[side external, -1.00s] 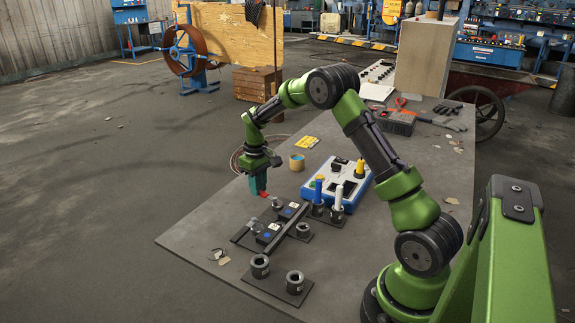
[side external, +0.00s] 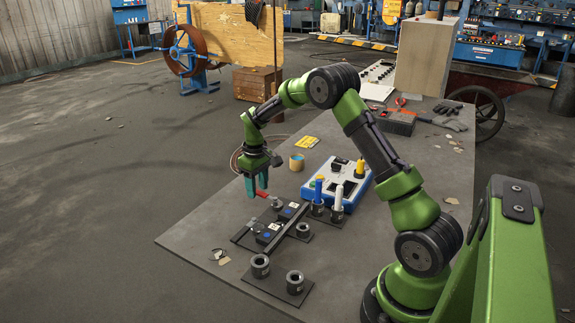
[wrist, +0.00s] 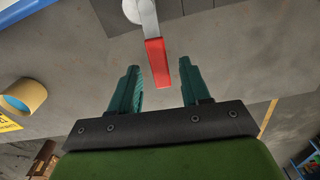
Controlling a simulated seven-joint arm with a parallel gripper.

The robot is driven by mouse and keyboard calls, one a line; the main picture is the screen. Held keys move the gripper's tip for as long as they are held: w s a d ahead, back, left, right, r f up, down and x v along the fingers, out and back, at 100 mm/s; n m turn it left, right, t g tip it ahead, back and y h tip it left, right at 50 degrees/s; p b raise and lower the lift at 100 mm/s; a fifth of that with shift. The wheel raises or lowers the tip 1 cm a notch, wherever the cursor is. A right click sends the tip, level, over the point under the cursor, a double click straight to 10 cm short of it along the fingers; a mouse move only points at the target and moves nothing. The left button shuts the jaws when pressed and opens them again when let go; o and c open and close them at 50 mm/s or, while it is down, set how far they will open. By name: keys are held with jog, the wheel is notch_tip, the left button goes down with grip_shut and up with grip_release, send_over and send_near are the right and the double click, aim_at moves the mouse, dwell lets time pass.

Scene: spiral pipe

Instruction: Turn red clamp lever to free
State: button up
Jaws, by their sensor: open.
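The red clamp lever (wrist: 158,63) shows in the wrist view as a red-sleeved end on a grey metal arm, which joins a round pivot (wrist: 138,10) at the top edge. In the side view the lever's red end (side external: 262,194) is beside the fingers, at the far end of the dark fixture (side external: 270,230). My gripper (wrist: 157,66) is open, with teal fingers pointing toward the lever. The red end lies between the two fingertips in the picture, with a gap on each side. I cannot tell whether they are at the same height. In the side view my gripper (side external: 256,197) is low over the table.
A blue and white box (side external: 338,183) stands right of the fixture, with blue and white upright handles (side external: 328,192) near it. Black cup holders (side external: 260,266) stand at the front. A yellow-brown tape roll (side external: 297,162) is behind. The table's left edge is close to my gripper.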

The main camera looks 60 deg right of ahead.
aim_at(259, 193)
notch_tip(259, 193, up, 17)
dwell(0.5)
jog(key=shift+d, duration=0.1)
jog(key=s+a+r+m+t+y, duration=0.2)
jog(key=s+a+t, duration=0.5)
jog(key=s+a, duration=1.4)
jog(key=s+r+m, duration=0.1)
jog(key=s, duration=0.1)
jog(key=shift+s+r, duration=0.3)
jog(key=shift+a, duration=0.1)
